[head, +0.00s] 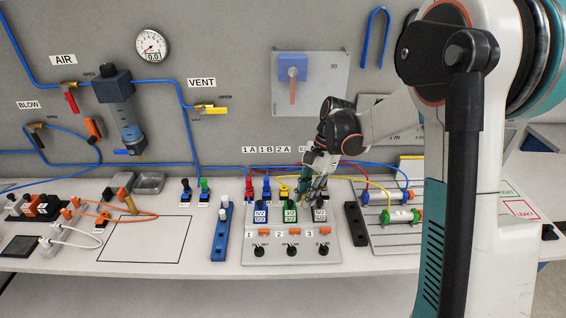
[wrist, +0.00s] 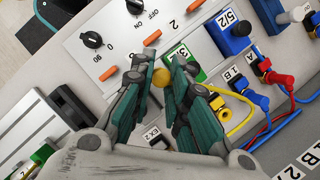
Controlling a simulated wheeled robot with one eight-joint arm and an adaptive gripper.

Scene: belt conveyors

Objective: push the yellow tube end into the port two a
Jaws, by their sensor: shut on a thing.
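My gripper (wrist: 163,80) has its fingertips closed around a round yellow piece, which I take to be the yellow tube end (wrist: 163,77). It is over the valve panel beside the green 3/2 valve. The yellow tube (wrist: 249,108) shows beyond the right finger and curves down. In the head view my gripper (head: 312,178) is at the panel's back right, and the yellow tube (head: 375,183) runs right toward the cylinders. A yellow fitting (head: 284,190) stands below the 2A label (head: 283,149). The fingers hide part of this area, and I cannot tell whether the tube end touches a port.
Red and blue tubes sit in fittings (wrist: 265,78) beside the blue 5/2 valve (wrist: 236,38). A black rail (head: 355,223) and the cylinder plate (head: 400,237) lie to the right. A blue manifold (head: 222,228) stands left. The outlined table area (head: 143,247) is bare.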

